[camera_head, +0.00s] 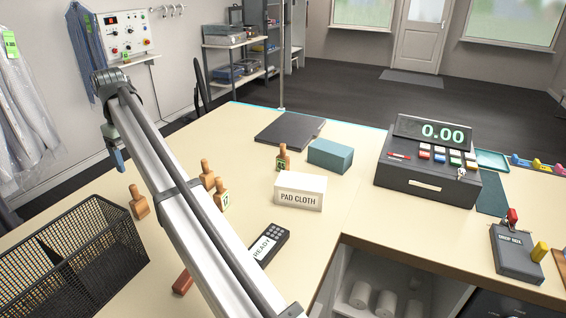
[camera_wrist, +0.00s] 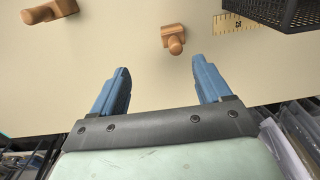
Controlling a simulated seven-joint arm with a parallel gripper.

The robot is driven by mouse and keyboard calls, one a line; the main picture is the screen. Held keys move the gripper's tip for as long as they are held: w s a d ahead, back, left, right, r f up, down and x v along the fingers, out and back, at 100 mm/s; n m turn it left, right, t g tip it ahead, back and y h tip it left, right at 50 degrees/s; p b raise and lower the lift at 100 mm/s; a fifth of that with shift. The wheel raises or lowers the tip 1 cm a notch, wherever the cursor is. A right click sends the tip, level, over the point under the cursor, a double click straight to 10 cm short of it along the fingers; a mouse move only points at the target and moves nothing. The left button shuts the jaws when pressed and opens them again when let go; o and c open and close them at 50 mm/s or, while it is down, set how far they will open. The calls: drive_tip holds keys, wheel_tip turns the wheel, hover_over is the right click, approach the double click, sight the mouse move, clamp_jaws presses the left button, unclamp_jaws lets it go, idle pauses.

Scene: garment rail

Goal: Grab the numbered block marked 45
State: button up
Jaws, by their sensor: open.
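Several wooden numbered blocks with knobbed tops stand on the cream counter in the head view. One is at the left (camera_head: 139,203). Another (camera_head: 208,176) is partly hidden behind my arm, and a third (camera_head: 222,196) has a green-marked label that looks like 17. A fourth (camera_head: 283,159), by the dark pad, has a small label I cannot read surely. I cannot tell which is 45. In the wrist view, one wooden block (camera_wrist: 173,40) lies ahead of my open, empty gripper (camera_wrist: 161,65), and another (camera_wrist: 48,12) is at upper left. My gripper (camera_head: 118,160) hangs beyond the counter's left edge.
A black mesh basket (camera_head: 80,262) stands at front left. A white pad cloth box (camera_head: 300,190), a teal box (camera_head: 330,156), a dark pad (camera_head: 290,131), a card reader (camera_head: 268,243) and a cash register (camera_head: 427,180) occupy the counter. A ruler (camera_wrist: 236,22) lies beside the basket.

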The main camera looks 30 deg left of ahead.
drive_tip(key=w+d+m, duration=0.1)
drive_tip(key=w+d, duration=0.5)
drive_tip(key=w, duration=0.4)
drive_tip(key=w+d+m, duration=0.2)
drive_tip(key=w+d, duration=0.3)
drive_tip(key=w, duration=0.5)
drive_tip(key=m, duration=0.5)
hover_over(283, 157)
drive_tip(key=shift+w+a+f, duration=0.15)
drive_tip(key=shift+w+a, duration=0.15)
drive_tip(key=shift+a, duration=0.15)
drive_tip(key=m, duration=0.6)
drive_tip(key=shift+w+a, duration=0.15)
drive_tip(key=shift+w, duration=0.05)
drive_tip(key=m, duration=0.6)
wheel_tip(283, 157, down, 9)
drive_tip(key=shift+r, duration=0.2)
drive_tip(key=shift+s+d+f, duration=0.1)
drive_tip(key=shift+d+f, duration=0.1)
drive_tip(key=shift+f, duration=1.1)
drive_tip(key=shift+d+f, duration=0.2)
drive_tip(key=shift+f, duration=1.05)
